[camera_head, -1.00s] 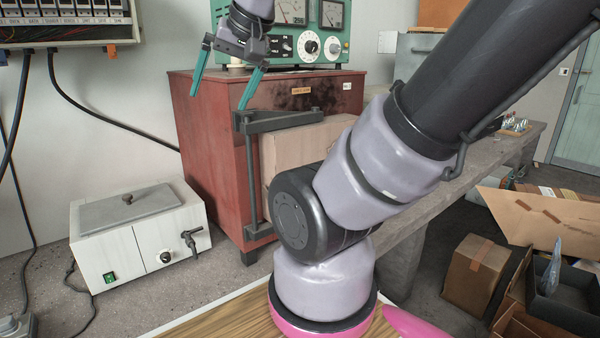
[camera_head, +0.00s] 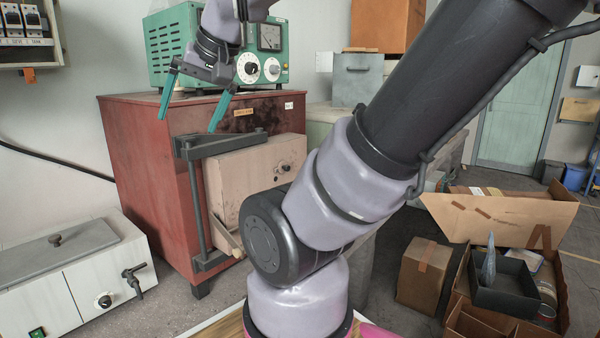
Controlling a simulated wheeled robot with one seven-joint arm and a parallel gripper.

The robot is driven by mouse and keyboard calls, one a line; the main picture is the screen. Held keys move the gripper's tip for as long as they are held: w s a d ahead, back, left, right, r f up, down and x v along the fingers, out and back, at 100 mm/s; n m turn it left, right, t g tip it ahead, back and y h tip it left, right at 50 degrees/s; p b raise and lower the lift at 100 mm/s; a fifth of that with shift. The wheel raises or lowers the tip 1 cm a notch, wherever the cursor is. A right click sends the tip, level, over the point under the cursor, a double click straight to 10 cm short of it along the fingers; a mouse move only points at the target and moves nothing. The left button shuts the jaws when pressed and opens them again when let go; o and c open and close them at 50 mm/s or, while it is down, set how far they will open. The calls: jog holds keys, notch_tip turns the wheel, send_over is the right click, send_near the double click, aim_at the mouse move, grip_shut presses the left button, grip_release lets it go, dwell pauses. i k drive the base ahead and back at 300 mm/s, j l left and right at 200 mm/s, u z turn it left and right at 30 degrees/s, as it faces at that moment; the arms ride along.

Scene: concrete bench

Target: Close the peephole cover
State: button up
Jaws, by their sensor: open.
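The red furnace (camera_head: 145,150) stands left of centre on the floor. Its thick beige door block (camera_head: 238,178) hangs on a dark hinge frame (camera_head: 197,205) at the front. A small dark round fitting (camera_head: 284,168) on the door block looks like the peephole; it is too small to tell how its cover sits. My gripper (camera_head: 188,124) is open and empty, with two teal fingers pointing down. In the picture it lies above and left of the door block, in front of the furnace's upper part. My arm hides the lower right of the door.
A green meter box (camera_head: 165,45) stands on the furnace. A white bath with a lid (camera_head: 90,265) is at the lower left. Cardboard boxes (camera_head: 424,275) and a dark tray (camera_head: 505,290) lie at the right. Some grey floor is clear between.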

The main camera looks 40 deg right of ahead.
aim_at(282, 166)
jog(key=z, duration=1.05)
